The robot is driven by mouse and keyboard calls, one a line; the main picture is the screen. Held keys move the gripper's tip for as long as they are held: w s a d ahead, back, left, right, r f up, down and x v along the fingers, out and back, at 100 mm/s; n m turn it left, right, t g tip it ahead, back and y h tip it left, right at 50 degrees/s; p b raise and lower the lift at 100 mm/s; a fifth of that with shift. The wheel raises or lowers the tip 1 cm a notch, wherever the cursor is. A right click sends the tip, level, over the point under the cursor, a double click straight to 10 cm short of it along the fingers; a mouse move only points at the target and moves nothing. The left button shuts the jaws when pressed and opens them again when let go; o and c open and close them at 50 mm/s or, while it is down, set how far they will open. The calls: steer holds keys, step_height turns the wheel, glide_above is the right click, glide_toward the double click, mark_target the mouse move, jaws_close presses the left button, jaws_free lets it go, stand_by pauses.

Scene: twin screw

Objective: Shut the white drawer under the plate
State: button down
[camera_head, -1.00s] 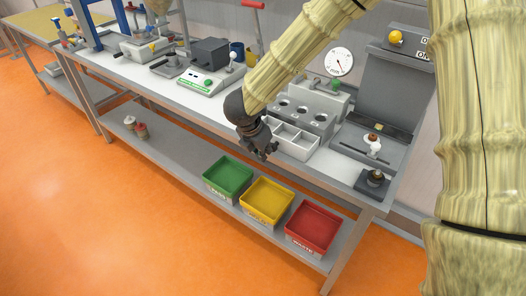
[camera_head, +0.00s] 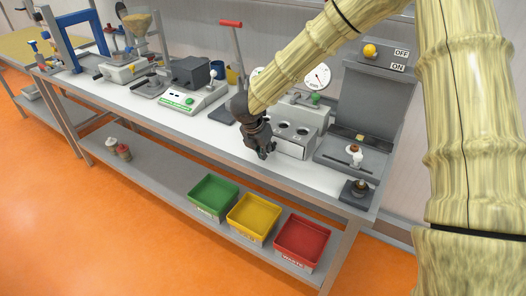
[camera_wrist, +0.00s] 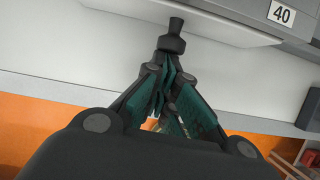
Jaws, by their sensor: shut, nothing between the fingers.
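The white drawer (camera_head: 290,149) sits under the grey plate block (camera_head: 308,134) with round wells on the bench. In the head view only its white front shows, about flush with the block, and no compartments are visible. In the wrist view the drawer front (camera_wrist: 215,30) runs along the top, with a black knob (camera_wrist: 171,43) standing out from it. My gripper (camera_head: 264,152) is at the drawer's left end, partly covering it. In the wrist view its fingers (camera_wrist: 168,75) are together and empty, close to the knob; whether they touch it is unclear.
A grey machine with an ON/OFF panel (camera_head: 386,58) stands right of the block. A scale (camera_head: 188,100) stands to the left. Green (camera_head: 213,195), yellow (camera_head: 253,218) and red (camera_head: 301,240) bins sit on the lower shelf. The bench's front strip is clear.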

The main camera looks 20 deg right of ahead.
steer(key=shift+w+r, duration=0.1)
steer(key=shift+s+a, duration=0.15)
steer(key=shift+s, duration=0.05)
steer(key=s+a, duration=0.1)
steer(key=s+a+b, duration=0.1)
steer(key=a, duration=0.1)
steer(key=shift+s+r, duration=0.1)
steer(key=shift+r, duration=0.05)
steer(key=b+v, duration=0.1)
steer(key=v, duration=0.8)
steer(key=shift+r+b, duration=0.2)
steer(key=shift+b, duration=0.2)
